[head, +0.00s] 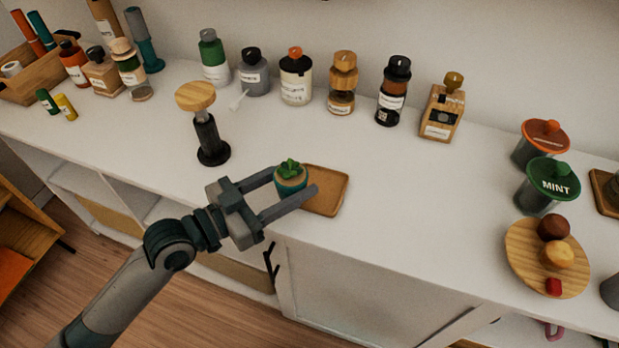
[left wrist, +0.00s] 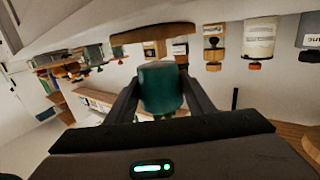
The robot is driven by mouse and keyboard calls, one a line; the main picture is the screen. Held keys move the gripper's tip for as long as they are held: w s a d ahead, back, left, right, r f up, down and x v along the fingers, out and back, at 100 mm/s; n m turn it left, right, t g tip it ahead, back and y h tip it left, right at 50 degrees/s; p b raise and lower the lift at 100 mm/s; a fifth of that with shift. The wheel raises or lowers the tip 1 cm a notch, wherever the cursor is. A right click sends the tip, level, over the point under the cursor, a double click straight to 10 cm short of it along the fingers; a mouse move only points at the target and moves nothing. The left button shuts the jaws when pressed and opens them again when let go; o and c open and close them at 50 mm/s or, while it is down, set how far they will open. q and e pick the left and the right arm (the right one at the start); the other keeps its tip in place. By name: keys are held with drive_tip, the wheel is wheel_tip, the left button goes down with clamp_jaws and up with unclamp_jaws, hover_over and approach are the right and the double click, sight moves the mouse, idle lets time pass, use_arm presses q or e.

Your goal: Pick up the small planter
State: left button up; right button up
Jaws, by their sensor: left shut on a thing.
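The small planter (head: 291,183) is a teal pot with a light rim and a green succulent on top. It sits between the fingers of my left gripper (head: 291,191), which is shut on it, near the front edge of the counter. Behind and below it in the head view is a square wooden tray (head: 333,189); I cannot tell how far the pot is above it. In the left wrist view the teal pot (left wrist: 160,88) fills the space between the two dark fingers, which touch its sides. My right gripper is not in view.
A black stand with a round wooden top (head: 207,125) stands just left of the planter. Several bottles (head: 296,78) line the back wall. At right are a green-lidded MINT jar (head: 547,184) and a round wooden plate (head: 519,254) with small items. The counter's middle is clear.

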sight(279, 177)
use_arm(q)
drive_tip(key=s+a+r, duration=0.2)
drive_tip(key=a, duration=0.1)
drive_tip(key=s+a+r, duration=0.1)
drive_tip(key=s+a, duration=0.1)
drive_tip(key=shift+a+r, duration=0.15)
drive_tip(key=shift+r, duration=0.05)
drive_tip(key=shift+s+a+r, duration=0.3)
drive_tip(key=shift+s+a, duration=0.05)
drive_tip(key=shift+s, duration=0.05)
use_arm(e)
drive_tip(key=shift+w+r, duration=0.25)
use_arm(q)
drive_tip(key=shift+r, duration=0.1)
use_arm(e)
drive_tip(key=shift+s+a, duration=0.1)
